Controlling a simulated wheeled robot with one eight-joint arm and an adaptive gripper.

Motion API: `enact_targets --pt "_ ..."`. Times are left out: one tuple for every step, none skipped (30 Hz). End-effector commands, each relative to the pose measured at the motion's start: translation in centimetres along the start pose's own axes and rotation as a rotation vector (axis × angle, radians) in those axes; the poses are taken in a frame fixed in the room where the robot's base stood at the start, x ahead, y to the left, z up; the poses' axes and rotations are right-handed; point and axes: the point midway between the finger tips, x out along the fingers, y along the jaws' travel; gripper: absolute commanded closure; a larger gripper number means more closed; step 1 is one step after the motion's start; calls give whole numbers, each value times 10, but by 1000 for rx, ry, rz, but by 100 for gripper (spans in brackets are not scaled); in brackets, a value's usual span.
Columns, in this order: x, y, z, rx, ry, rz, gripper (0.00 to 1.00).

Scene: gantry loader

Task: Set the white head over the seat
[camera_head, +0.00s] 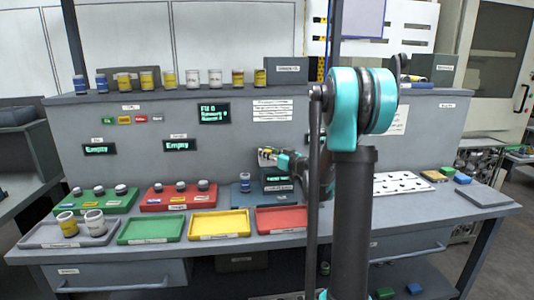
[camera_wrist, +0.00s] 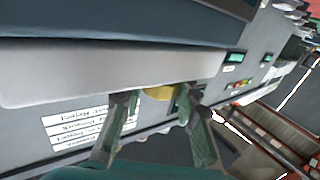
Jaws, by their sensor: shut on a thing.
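My gripper (camera_head: 267,156) is in front of the grey panel, above the red tray, in the head view. In the wrist view its two green fingers (camera_wrist: 158,98) close on a small yellow piece (camera_wrist: 160,92), seen only in part. I cannot tell what this piece belongs to. A blue stand (camera_head: 241,200) with a blue-and-white jar (camera_head: 245,182) on it is below and left of the gripper. A dark display (camera_head: 277,184) is just below the gripper. I cannot make out the white head or the seat for certain; my arm hides part of the bench.
A shelf (camera_head: 160,95) with several jars runs above. Green (camera_head: 150,230), yellow (camera_head: 218,224) and red (camera_head: 281,219) trays line the bench front. A grey tray (camera_head: 40,236) holds two jars.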

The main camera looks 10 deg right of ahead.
Motion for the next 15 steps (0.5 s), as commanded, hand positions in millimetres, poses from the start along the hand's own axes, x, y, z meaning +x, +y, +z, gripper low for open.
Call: enact_targets --pt "2 -3 0 0 0 -2 100" --pt "4 -6 0 0 0 -2 100" --pt "7 -10 0 0 0 -2 100" --pt "10 -15 0 0 0 -4 100" --pt "14 -21 0 0 0 -5 100" --pt "19 -28 0 0 0 -4 100" --pt "22 -34 0 0 0 -6 100" --pt "26 -39 0 0 0 -5 100" --pt "31 -46 0 0 0 -6 100" --pt "34 -51 0 0 0 -4 100" --pt "37 -56 0 0 0 -5 100" --pt "41 -61 0 0 0 -4 100" --pt "43 -64 0 0 0 -3 100" --pt "45 -67 0 0 0 -3 100" --pt "47 -70 0 0 0 -3 100"
